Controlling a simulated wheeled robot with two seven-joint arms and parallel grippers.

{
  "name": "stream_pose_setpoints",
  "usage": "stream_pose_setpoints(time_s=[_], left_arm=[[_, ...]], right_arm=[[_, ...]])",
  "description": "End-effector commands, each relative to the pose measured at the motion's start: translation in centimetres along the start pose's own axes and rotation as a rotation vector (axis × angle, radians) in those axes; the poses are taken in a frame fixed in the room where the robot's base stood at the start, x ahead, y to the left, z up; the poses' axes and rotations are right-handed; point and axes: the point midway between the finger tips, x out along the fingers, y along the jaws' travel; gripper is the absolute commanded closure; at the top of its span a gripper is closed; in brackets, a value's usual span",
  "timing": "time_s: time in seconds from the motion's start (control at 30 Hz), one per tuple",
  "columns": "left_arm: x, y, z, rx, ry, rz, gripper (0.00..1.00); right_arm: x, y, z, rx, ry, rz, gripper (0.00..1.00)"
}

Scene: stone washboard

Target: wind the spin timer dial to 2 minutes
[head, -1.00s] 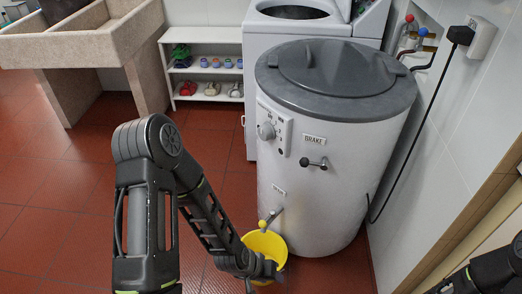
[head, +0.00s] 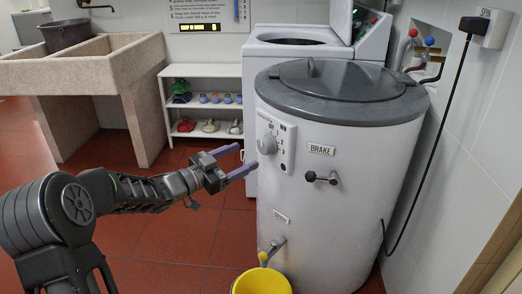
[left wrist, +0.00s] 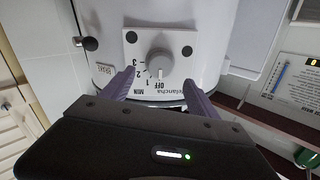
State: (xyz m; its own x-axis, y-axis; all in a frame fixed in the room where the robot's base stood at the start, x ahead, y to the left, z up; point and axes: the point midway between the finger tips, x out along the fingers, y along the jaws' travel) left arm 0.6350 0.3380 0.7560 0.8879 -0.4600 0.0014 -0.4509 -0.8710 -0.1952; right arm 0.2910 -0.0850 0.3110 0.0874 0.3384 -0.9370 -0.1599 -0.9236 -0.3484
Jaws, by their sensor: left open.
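The spin timer dial (head: 267,145) is a grey knob on a white panel on the front of the white spin dryer (head: 330,215). The panel is marked OFF, MIN and numbers up to 3. In the left wrist view the dial (left wrist: 159,63) stands beyond and between my fingers, its pointer toward the OFF side. My left gripper (head: 248,161) is open and empty, left of the dial and apart from it. In the left wrist view its purple fingers (left wrist: 157,88) are spread toward the panel. My right gripper is not in view.
The brake lever (head: 321,178) sticks out right of and below the panel. A yellow bucket (head: 262,283) stands under a spout at the front. A white shelf (head: 204,100) and stone sink (head: 95,68) stand left. A black cord hangs at the right wall.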

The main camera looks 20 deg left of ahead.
Motion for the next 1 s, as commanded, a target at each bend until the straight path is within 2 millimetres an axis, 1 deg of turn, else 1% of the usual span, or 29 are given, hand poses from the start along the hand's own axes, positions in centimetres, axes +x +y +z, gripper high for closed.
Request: stream_pose_setpoints(time_s=[0.17,0.27,0.6,0.7,0.8,1.0], left_arm=[[0.4,0.0,0.1,0.000,-0.001,0.000,0.31],[1.2,0.1,0.2,-0.001,-0.001,0.001,0.31],[6.2,0.1,0.3,0.001,-0.001,0.001,0.31],[7.3,0.1,0.2,0.000,-0.001,0.000,0.31],[7.8,0.0,0.2,-0.001,-0.003,-0.001,0.31],[7.8,0.0,0.1,-0.001,-0.003,-0.002,0.31]], right_arm=[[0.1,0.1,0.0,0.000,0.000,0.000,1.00],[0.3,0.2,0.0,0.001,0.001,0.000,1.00],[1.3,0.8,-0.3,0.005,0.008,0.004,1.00],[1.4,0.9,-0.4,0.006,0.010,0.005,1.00],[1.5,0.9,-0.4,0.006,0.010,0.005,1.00],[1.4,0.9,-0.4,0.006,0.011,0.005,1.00]])
